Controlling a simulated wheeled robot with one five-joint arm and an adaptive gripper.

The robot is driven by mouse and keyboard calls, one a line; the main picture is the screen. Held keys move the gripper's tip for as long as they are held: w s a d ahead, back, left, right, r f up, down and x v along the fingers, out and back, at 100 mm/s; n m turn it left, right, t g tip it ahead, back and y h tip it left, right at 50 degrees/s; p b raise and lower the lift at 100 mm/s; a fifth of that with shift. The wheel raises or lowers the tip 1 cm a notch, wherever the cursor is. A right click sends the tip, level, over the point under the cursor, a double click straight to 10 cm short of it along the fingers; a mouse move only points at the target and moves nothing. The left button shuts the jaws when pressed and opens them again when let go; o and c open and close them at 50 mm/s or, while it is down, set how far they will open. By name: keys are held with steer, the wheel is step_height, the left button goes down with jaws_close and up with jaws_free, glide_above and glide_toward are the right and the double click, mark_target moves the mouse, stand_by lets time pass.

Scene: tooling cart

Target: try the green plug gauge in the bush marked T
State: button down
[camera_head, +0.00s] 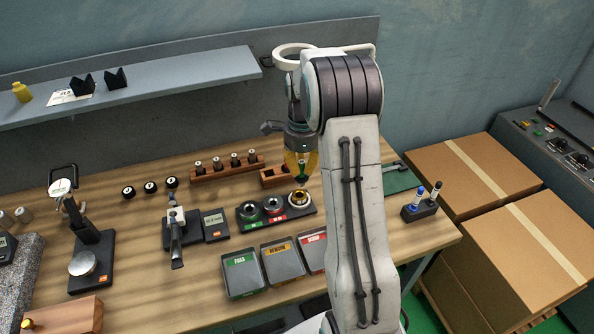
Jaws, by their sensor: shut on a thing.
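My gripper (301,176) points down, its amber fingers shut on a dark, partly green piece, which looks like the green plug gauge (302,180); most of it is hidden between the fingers. It is above a dark holder (262,226) with three ring-shaped bushes: a left one (249,211), a middle one (273,206) and a brass-coloured right one (299,198). The held piece is over the right bush, seemingly apart from it. Green and red labels lie on the holder's front; I cannot read which bush is marked T.
A wooden rack (209,177) with several black-topped gauges stands behind. Green, yellow and red labelled trays (243,288) lie in front. A dial stand (102,262), a caliper-like tool (177,250) and a small display (215,226) are left. A pen block (413,214) is right.

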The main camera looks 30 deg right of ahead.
mark_target(299, 177)
steer(key=shift+w+d+r+m, duration=0.15)
steer(key=shift+w+r+m, duration=0.05)
steer(key=shift+w+m, duration=0.25)
steer(key=shift+w+d+r+m, duration=0.1)
steer(key=shift+w+r+m, duration=0.05)
steer(key=shift+w+m, duration=0.25)
steer(key=shift+m, duration=0.75)
steer(key=shift+f, duration=0.1)
steer(key=shift+f+b, duration=2.5)
steer(key=shift+f, duration=0.45)
steer(key=shift+f+b, duration=0.9)
steer(key=shift+f, duration=0.5)
stand_by(1.9)
